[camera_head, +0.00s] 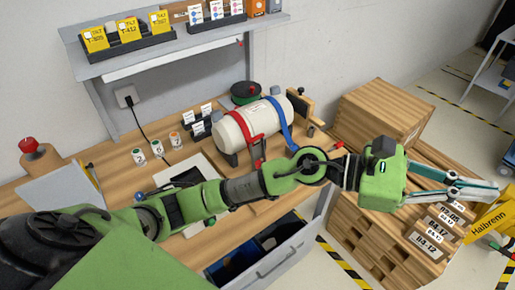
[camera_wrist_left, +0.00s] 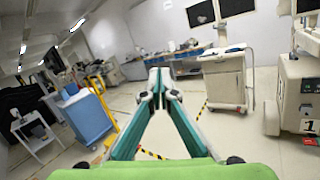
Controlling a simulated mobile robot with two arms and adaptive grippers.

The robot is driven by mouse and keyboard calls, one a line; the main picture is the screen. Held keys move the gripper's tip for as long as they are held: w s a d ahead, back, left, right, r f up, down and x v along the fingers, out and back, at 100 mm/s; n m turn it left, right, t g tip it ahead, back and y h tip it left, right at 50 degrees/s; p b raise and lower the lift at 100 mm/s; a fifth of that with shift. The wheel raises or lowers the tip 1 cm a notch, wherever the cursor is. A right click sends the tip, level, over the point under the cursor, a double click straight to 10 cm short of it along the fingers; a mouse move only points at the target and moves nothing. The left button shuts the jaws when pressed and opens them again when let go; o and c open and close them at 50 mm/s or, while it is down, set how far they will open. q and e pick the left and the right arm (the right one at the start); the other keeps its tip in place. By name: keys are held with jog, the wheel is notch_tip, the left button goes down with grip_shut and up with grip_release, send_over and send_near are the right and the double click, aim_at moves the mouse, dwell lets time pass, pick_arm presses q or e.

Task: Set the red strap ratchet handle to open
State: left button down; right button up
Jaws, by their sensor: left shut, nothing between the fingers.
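A white cylinder (camera_head: 233,131) lies in a wooden cradle on the workbench, with a red strap (camera_head: 245,124) and a blue strap (camera_head: 278,118) around it. A red part of the strap hangs at the cylinder's front; the ratchet handle's position is too small to tell. My left arm crosses in front of the bench, hiding part of the area below the cylinder. My left gripper (camera_head: 493,189) is far to the right of the strap, above the wooden crates. It is shut and empty, also in the left wrist view (camera_wrist_left: 159,76). My right gripper is not in view.
Stacked wooden crates (camera_head: 383,112) and a yellow labelled bin (camera_head: 489,216) are at the right. An open drawer (camera_head: 277,262) juts out below the bench. A shelf (camera_head: 180,50) hangs above. In the left wrist view, carts (camera_wrist_left: 228,80) stand beyond open floor.

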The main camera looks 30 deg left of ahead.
pick_arm(q)
jog(key=w+a+r+n+t+y+b, duration=0.15)
jog(key=w+a+n+t+y, duration=0.35)
jog(key=a+n+t, duration=0.65)
jog(key=w+a+r+n+t+y+b, duration=0.1)
jog(key=w+a+r+n+t+y, duration=0.15)
jog(key=a+n+t+y, duration=0.9)
jog(key=a+f+n+g+y+b, duration=0.1)
jog(key=a+f+n+g+y, duration=0.65)
jog(key=n, duration=0.75)
jog(key=s+a+f+n+g+y+b, duration=0.1)
jog(key=s+a+f+n+g, duration=0.2)
jog(key=f, duration=0.5)
jog(key=s+a+f+n+g, duration=0.25)
jog(key=a+f, duration=0.25)
jog(key=f, duration=0.3)
send_near(262, 136)
jog(key=w+d, duration=0.1)
jog(key=w, duration=0.2)
jog(key=a+f, duration=0.1)
jog(key=w+a+f+p, duration=0.1)
jog(key=shift+a+n+t+p, duration=0.25)
jog(key=shift+n+t+p, duration=0.05)
jog(key=shift+n, duration=0.05)
jog(key=shift+a+f, duration=0.15)
jog(key=shift+a, duration=0.15)
